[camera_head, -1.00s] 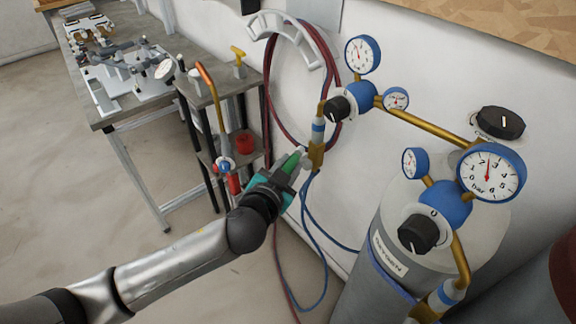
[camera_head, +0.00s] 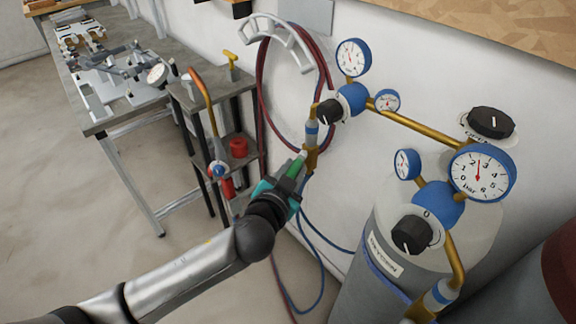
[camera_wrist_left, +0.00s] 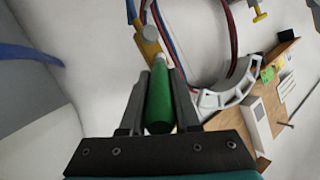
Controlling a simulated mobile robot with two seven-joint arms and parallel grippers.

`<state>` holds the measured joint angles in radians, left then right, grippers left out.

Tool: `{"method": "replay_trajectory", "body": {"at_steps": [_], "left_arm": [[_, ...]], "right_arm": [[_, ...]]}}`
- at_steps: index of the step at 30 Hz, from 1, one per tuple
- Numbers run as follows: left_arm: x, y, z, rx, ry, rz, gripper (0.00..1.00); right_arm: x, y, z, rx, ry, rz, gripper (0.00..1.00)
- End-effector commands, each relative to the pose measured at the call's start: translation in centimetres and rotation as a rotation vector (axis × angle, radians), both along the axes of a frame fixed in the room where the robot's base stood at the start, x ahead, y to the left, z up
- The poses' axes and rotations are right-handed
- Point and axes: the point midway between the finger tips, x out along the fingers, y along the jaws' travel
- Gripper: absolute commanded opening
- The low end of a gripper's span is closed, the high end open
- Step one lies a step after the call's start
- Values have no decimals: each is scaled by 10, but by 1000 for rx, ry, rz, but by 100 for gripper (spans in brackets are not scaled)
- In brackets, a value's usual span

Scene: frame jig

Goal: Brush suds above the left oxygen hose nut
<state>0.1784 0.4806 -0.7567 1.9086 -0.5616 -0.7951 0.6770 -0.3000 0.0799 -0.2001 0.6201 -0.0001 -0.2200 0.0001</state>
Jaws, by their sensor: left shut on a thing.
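My left gripper (camera_head: 287,182) is shut on a green-handled brush (camera_head: 294,170) with a pale tip. The brush also shows between the fingers in the left wrist view (camera_wrist_left: 160,98). Its tip is at the brass hose nut (camera_head: 311,160) under the left wall regulator (camera_head: 349,98). The nut, with a blue-banded fitting above it, also shows in the wrist view (camera_wrist_left: 148,42). The tip overlaps the nut's lower part there; I cannot tell whether they touch. No suds are discernible. My right gripper is not in view.
A grey oxygen cylinder (camera_head: 375,285) with a regulator and gauges stands at the right. Red and blue hoses hang by a white wall bracket (camera_head: 275,30). A small stand (camera_head: 215,88) holds a torch and a red cup (camera_head: 238,147). A workbench (camera_head: 95,118) is at the left.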

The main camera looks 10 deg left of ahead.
Motion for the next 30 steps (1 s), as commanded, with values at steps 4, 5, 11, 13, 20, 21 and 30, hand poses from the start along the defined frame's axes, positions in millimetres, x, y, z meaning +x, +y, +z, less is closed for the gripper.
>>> {"method": "replay_trajectory", "body": {"at_steps": [4, 5, 11, 13, 20, 21, 30], "left_arm": [[-10, -11, 0, -2, 2, 0, 0], [-11, -13, 0, -2, 2, 0, 0], [-14, -17, 0, -1, 2, 1, 0], [-12, -15, 0, 2, 0, 2, 0], [-1, -1, 0, 2, 0, 3, 0], [2, 2, 1, 1, -1, 1, 0], [12, 15, 0, 2, -1, 0, 0]], "right_arm": [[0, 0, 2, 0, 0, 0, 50], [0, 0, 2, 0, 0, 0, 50], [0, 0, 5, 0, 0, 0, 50], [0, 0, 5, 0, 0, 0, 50], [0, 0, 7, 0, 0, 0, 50], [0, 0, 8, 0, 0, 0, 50], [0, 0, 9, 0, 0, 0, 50]]}}
